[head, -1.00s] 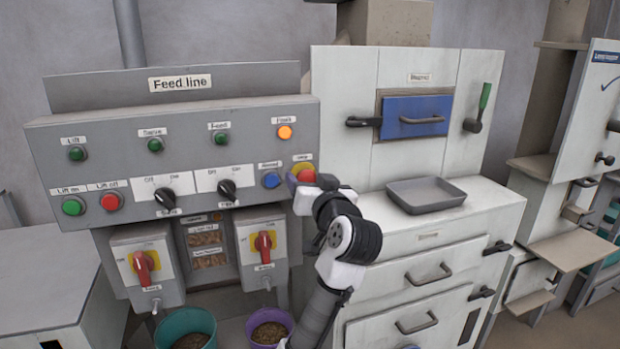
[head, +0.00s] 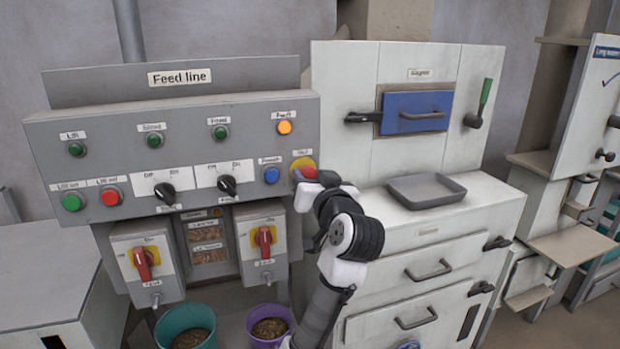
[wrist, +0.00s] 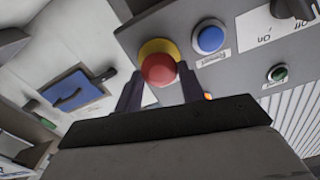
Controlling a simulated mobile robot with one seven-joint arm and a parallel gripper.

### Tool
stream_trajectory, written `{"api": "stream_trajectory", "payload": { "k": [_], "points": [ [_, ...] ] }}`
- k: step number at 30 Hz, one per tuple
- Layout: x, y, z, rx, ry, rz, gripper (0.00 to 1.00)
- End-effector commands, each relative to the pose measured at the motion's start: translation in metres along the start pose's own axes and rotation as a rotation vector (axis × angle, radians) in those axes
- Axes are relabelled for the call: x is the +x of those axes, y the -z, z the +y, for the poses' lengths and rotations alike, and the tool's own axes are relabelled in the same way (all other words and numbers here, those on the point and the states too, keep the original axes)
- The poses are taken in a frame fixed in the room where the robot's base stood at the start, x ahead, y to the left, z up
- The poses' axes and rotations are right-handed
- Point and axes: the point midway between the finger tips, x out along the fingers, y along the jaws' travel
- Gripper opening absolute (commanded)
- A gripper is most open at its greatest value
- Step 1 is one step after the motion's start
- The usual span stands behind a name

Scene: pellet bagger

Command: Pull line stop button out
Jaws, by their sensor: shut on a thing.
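The line stop button is a red mushroom head (wrist: 158,69) on a yellow backing (wrist: 160,47) in the wrist view. In the head view its red part (head: 306,173) shows at the right end of the Feed line panel, partly hidden by my gripper. My gripper (wrist: 158,88) has one dark finger on each side of the red head and is shut on it. In the head view my gripper (head: 301,184) comes in from the lower right.
A blue button (head: 271,175) sits just left of the stop button, with a black selector switch (head: 228,187) beyond it. A grey tray (head: 426,190) rests on the white cabinet at right. Purple (head: 269,325) and teal (head: 186,327) tubs stand below the panel.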

Motion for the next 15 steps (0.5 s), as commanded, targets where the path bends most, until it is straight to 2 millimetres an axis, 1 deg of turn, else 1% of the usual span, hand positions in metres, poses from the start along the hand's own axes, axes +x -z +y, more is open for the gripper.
{"api": "stream_trajectory", "payload": {
  "k": [2,8,9,14,15],
  "points": [
    [-0.0046,-0.001,0.0008,-0.002,-0.001,-0.001,0.0],
    [-0.005,-0.0013,0.0005,0.0,-0.001,-0.003,0.0],
    [-0.0051,-0.0015,0.0005,0.0,-0.001,-0.003,0.41],
    [-0.0048,-0.0013,0.0004,0.0,-0.001,-0.003,0.62],
    [-0.0047,-0.0012,0.0003,0.0,-0.001,-0.002,0.62]
  ]
}}
